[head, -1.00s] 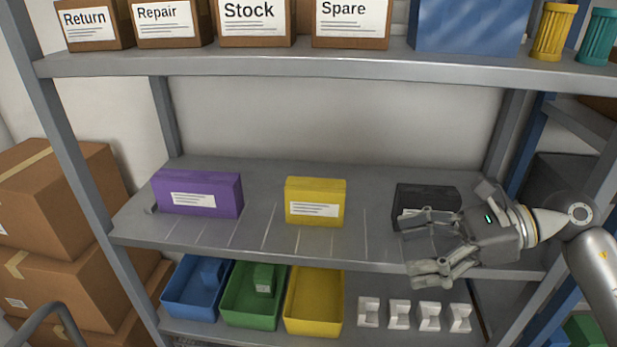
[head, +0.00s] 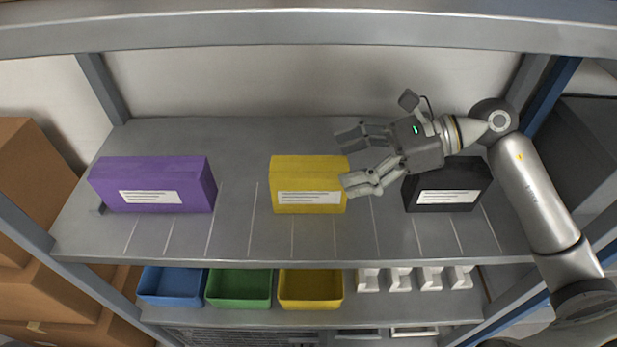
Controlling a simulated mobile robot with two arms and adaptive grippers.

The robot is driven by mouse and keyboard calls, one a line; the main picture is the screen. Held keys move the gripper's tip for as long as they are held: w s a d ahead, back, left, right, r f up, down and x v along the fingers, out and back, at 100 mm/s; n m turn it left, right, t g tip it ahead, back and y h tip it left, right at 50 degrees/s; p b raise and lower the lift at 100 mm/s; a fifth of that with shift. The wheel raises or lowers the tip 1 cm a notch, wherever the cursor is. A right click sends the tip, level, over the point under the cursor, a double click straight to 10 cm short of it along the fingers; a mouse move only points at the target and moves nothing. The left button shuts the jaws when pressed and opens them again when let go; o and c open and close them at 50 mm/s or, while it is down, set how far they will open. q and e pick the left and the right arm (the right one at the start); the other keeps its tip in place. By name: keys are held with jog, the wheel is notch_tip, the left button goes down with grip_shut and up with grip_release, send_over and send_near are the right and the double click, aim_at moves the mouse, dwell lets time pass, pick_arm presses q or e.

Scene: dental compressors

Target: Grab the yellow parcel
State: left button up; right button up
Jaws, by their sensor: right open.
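The yellow parcel (head: 308,174) is a box with a white label on its front. It stands upright in the middle of the middle shelf (head: 235,235). My right gripper (head: 352,160) reaches in from the right with its fingers pointing left. It is open and empty, at the parcel's right end. One finger overlaps the parcel's right edge in the picture; I cannot tell whether it touches. My left gripper is out of view.
A purple parcel (head: 150,184) stands on the left of the same shelf. A black parcel (head: 450,186) stands on the right, below my right wrist. The upper shelf edge (head: 300,38) runs above. Blue (head: 172,290), green (head: 238,292) and yellow (head: 311,292) bins sit below.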

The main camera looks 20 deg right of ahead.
aim_at(326, 167)
jog(key=shift+w+a+f, duration=0.2)
jog(key=shift+w+a, duration=0.15)
jog(key=shift+a, duration=0.15)
jog(key=p+x, duration=0.2)
jog(key=x, duration=0.2)
jog(key=shift+w+f, duration=0.15)
jog(key=shift+a+f, duration=0.15)
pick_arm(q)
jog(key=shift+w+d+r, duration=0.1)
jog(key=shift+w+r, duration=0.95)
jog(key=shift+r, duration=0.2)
pick_arm(e)
jog(key=c, duration=0.4)
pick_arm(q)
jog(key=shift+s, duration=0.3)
pick_arm(e)
jog(key=c, duration=0.9)
